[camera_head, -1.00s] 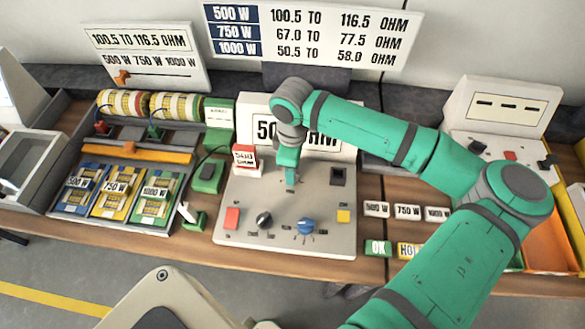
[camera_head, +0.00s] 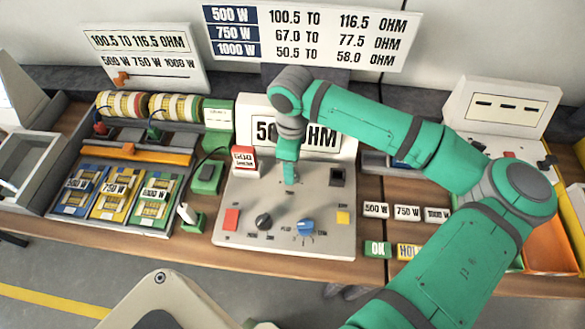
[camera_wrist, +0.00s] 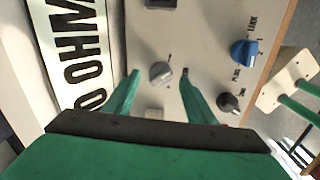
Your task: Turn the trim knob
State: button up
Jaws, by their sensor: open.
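A small grey knob (camera_wrist: 160,73), which looks like the trim knob, is on the beige panel (camera_head: 325,235) and shows between my fingertips in the wrist view. Its label is too small to read. My gripper (camera_wrist: 159,74) is open, with one green finger on each side of the knob and a visible gap to each. In the head view my gripper (camera_head: 290,180) points down at the upper middle of the panel and hides the knob. A blue knob (camera_head: 305,227) and a dark knob (camera_head: 263,221) are lower on the panel; both also show in the wrist view.
A display sign reading in ohms (camera_head: 325,138) stands behind the panel, partly hidden by my arm. A red 500 block (camera_head: 244,157) is at the panel's upper left. A red button (camera_head: 231,219) and a yellow button (camera_head: 343,217) flank the knobs.

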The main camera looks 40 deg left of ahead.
notch_tip(320, 180, up, 8)
dwell(0.4)
jog(key=shift+s+f, duration=0.1)
